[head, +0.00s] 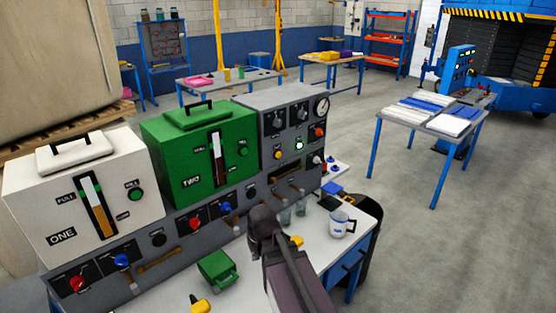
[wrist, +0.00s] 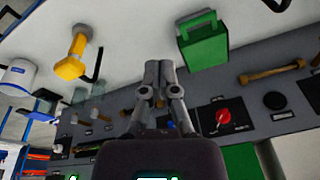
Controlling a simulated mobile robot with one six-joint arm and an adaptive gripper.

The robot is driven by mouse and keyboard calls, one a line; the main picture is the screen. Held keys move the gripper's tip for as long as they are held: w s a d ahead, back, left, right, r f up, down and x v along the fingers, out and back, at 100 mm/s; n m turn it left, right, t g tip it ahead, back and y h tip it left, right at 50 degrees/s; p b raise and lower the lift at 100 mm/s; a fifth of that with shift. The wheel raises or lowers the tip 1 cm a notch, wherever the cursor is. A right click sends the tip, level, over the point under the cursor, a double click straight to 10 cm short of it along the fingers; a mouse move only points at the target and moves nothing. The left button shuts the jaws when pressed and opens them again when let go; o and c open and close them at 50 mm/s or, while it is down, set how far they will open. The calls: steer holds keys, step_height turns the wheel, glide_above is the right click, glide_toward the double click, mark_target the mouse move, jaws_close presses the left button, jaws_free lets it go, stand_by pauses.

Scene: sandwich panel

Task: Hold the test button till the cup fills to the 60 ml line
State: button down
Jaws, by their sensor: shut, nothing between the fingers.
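My gripper (head: 262,213) is shut and empty, over the white bench in front of the grey panel (head: 180,222). In the wrist view its fingertips (wrist: 159,66) are together, between a green block with a handle (wrist: 203,42) and the panel. I cannot tell whether they touch anything. Clear cups (head: 285,216) stand near the panel's right part, partly behind my arm. A white mug with a blue band (head: 342,224) stands at the bench's right. The panel has several buttons and knobs, including a lit round one (head: 299,144). No button label or 60 ml line is readable.
A white box marked ONE (head: 75,200) and a green box marked TWO (head: 180,155) stand on the panel unit. A yellow-handled item (wrist: 75,60) and the green block (head: 218,268) lie on the bench. Open floor is at the right.

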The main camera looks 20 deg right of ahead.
steer(key=w+d+m+t+y+b, duration=0.1)
steer(key=w+d+m+t+b, duration=0.25)
steer(key=w, duration=1.05)
steer(key=m+t+h+b, duration=0.3)
steer(key=t+b, duration=0.3)
steer(key=t, duration=0.4)
glide_toward(278, 155)
steer(key=s+a+f, duration=0.4)
steer(key=a+f, duration=0.2)
steer(key=a, duration=0.1)
steer(key=w+d+r+m+t+h+b, duration=0.1)
steer(key=d+m+h, duration=0.1)
steer(key=d, duration=0.4)
steer(key=w+d+r+m+t+h+b, duration=0.1)
steer(key=d+r+m+h, duration=0.1)
steer(key=d+h, duration=0.3)
steer(key=shift+d+r+m+b, duration=0.25)
steer(key=shift+d+m+b, duration=0.15)
steer(key=shift+d+m, duration=0.35)
steer(key=shift+w+a, duration=0.15)
steer(key=shift+a, duration=0.1)
steer(key=w+a, duration=0.3)
steer(key=w, duration=0.5)
steer(key=shift+w, duration=0.2)
steer(key=shift+w+a, duration=0.1)
steer(key=shift+w, duration=0.25)
